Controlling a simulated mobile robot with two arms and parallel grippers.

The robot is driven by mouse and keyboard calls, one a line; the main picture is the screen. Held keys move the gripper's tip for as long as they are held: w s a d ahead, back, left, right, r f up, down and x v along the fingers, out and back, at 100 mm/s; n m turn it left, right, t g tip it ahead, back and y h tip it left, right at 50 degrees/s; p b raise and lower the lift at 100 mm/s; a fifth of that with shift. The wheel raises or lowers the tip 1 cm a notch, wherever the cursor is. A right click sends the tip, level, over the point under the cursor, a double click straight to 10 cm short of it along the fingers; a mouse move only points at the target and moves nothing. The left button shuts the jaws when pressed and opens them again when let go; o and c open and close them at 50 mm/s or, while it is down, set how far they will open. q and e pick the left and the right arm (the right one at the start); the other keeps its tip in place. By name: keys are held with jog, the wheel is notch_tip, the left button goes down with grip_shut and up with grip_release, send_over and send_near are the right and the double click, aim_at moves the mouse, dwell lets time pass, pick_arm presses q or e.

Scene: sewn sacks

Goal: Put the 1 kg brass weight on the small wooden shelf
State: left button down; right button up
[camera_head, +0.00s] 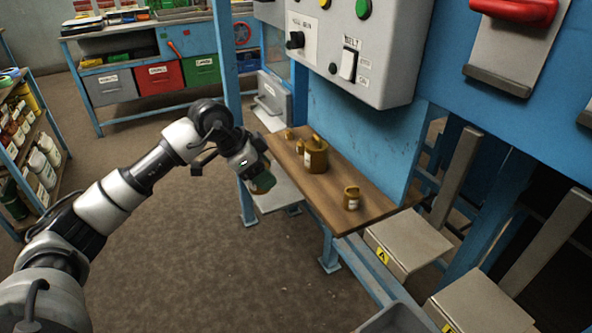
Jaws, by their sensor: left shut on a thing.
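The small wooden shelf (335,183) runs along the blue machine frame. On it stand a large brass weight (316,156), a smaller brass weight (351,199) near the front end, and two tiny brass ones (289,135) at the far end. Their markings are too small to read. My left gripper (259,177) is shut on a small dark green and brownish thing (263,184), held just left of the shelf, apart from the weights. The fingers partly hide it, and I cannot tell whether it is a weight. My right gripper is not in view.
A grey control box (340,45) overhangs the shelf. A pale metal plate (276,190) lies below and left of it. Grey plates (408,240) stand at the right. The brown floor between is clear.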

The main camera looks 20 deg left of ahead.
pick_arm(q)
jog(key=shift+w+a+r, duration=0.1)
jog(key=shift+w+a, duration=0.05)
jog(key=shift+a, duration=0.05)
jog(key=shift+w+d+r, duration=0.1)
jog(key=shift+w+d, duration=0.05)
jog(key=shift+w, duration=0.15)
jog(key=shift+w+d+f+p, duration=0.45)
jog(key=shift+w+d, duration=1.45)
jog(key=shift+w, duration=0.55)
jog(key=shift+w+d+f+p, duration=0.3)
jog(key=shift+w+d+f, duration=0.3)
jog(key=shift+w+d, duration=1.6)
jog(key=shift+w+d+f+p, duration=0.45)
jog(key=shift+w+d, duration=1.2)
jog(key=shift+w, duration=1.05)
notch_tip(320, 180, down, 4)
jog(key=shift+r, duration=0.2)
jog(key=shift+w+d+f, duration=0.15)
jog(key=shift+w+f, duration=0.05)
jog(key=shift+f, duration=0.05)
